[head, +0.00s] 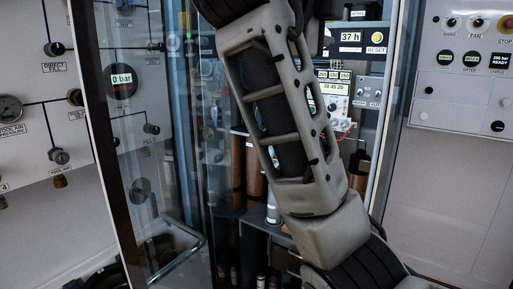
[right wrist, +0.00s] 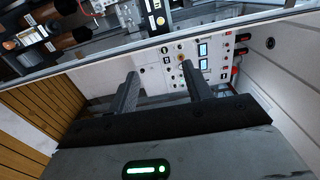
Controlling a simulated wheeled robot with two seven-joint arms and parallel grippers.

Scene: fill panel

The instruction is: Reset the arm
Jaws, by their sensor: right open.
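One of my arms (head: 325,235) crosses the middle of the head view, rising from the lower right to the top centre. Its grey frame link covers part of the cabinet behind it. No gripper shows in the head view. In the right wrist view my right gripper (right wrist: 159,72) is open, its two dark fingers spread wide with nothing between them. The fingers point toward a white control panel (right wrist: 172,55) with small blue displays, apart from it as far as I can tell. My left gripper is not in view.
A glass door (head: 150,130) stands open left of my arm. Behind it is a cabinet with instruments, including a 37 h display (head: 351,37). A gauge panel (head: 30,80) is at left, a STOP panel (head: 470,70) at right. Wooden slats (right wrist: 35,115) line the wrist view's left.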

